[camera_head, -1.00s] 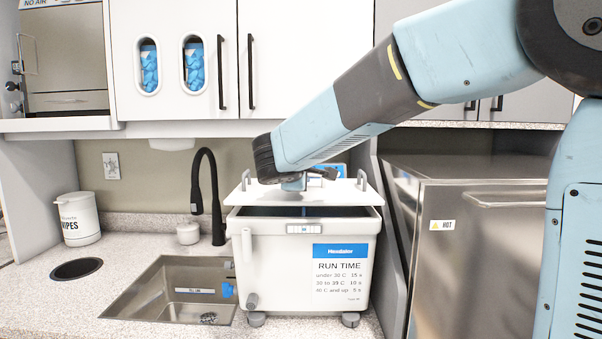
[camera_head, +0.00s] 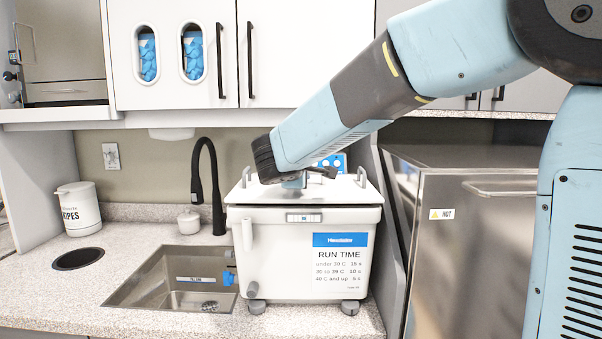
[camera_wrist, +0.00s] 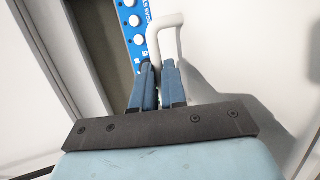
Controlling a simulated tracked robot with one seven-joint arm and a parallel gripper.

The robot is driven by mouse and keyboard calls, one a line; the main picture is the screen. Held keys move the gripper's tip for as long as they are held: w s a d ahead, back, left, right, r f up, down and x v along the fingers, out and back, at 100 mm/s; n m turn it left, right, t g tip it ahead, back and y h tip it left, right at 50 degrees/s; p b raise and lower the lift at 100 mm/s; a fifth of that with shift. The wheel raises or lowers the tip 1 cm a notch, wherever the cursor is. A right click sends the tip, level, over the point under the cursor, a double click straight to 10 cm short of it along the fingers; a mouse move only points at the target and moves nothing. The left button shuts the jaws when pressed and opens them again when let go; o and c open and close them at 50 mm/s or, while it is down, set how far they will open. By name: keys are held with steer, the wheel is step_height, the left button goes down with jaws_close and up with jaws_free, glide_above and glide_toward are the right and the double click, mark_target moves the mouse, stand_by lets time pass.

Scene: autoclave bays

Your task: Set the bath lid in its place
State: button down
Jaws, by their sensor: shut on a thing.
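The bath lid (camera_head: 335,193) is a flat white plate with a small upright handle at each end. My gripper (camera_head: 293,183) is over the middle of the lid, partly hidden by my arm. In the wrist view my gripper (camera_wrist: 162,72) is shut on a white looped handle (camera_wrist: 166,28) of the lid. The bath's inside is hidden.
A sink (camera_head: 175,280) with a black tap (camera_head: 215,185) is left of the bath. A steel unit marked HOT (camera_head: 470,250) stands close on the right. A blue panel (camera_head: 333,162) is behind the lid. A wipes tub (camera_head: 78,208) stands far left. Cupboards hang above.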

steer(key=shift+f, duration=0.35)
steer(key=shift+f, duration=0.2)
stand_by(0.9)
steer(key=c, duration=1.1)
jaws_free()
